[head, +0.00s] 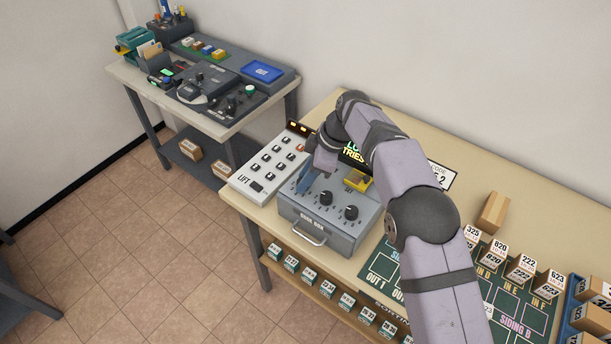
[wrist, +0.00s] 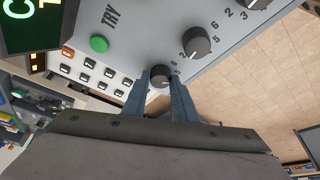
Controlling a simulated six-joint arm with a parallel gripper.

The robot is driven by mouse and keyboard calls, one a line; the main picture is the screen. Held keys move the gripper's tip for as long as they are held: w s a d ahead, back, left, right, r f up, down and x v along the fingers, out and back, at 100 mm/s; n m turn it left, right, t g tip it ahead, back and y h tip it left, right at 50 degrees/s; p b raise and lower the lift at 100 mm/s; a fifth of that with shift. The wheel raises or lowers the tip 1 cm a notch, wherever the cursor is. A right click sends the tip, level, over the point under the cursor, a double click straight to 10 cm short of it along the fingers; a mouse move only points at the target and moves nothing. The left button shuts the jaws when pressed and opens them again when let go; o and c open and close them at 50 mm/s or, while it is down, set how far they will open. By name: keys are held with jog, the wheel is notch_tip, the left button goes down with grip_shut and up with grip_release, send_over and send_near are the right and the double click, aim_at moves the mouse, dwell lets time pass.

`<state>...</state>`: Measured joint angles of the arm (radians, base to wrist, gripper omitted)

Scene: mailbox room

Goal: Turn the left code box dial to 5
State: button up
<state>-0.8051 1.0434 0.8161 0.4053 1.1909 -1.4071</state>
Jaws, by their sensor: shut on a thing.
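The grey code box (head: 312,229) stands on the long table, with a drawer-like handle on its front. My gripper (head: 303,184) reaches down over its left end. In the wrist view my gripper (wrist: 163,82) has its two blue-grey fingers on either side of the black left dial (wrist: 160,76), shut on it. The left dial is hidden behind my gripper in the head view. Digits show beside it, but which one its mark points at cannot be told. The middle dial (head: 325,198) and right dial (head: 351,212) stand free; the middle dial also shows in the wrist view (wrist: 197,42).
A green TRY button (wrist: 99,43) sits on the box near the dials. A white LIFT button panel (head: 268,165) stands close at left. My arm partly covers a lit display (head: 352,152). Green sorting mats and numbered boxes (head: 521,267) lie at right.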

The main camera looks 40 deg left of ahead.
dwell(0.4)
jog(key=o, duration=1)
jog(key=shift+o, duration=0.2)
jog(key=b+v, duration=0.2)
jog(key=v, duration=0.5)
jog(key=shift+r, duration=0.15)
